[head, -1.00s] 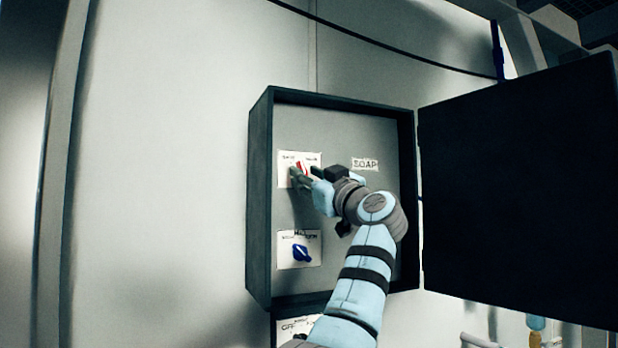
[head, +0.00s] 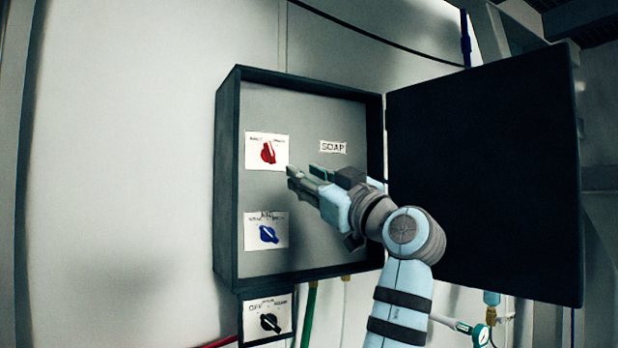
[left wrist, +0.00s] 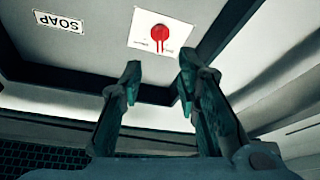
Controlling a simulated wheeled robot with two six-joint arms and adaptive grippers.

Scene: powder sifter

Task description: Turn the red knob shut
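The red knob (head: 268,152) sits on a white label plate (head: 252,142) in the upper left of an open wall box. The left wrist view also shows the red knob (left wrist: 160,32), beyond the fingertips. My left gripper (head: 301,172) is to the right of the knob and a little lower, apart from it. In the left wrist view its two fingers (left wrist: 159,70) are spread with nothing between them. My right gripper is not in view.
A blue knob (head: 268,234) is below the red one. A black knob (head: 269,322) is on a plate under the box. A SOAP label (head: 333,147) is on the back panel. The open dark door (head: 485,180) stands to the right.

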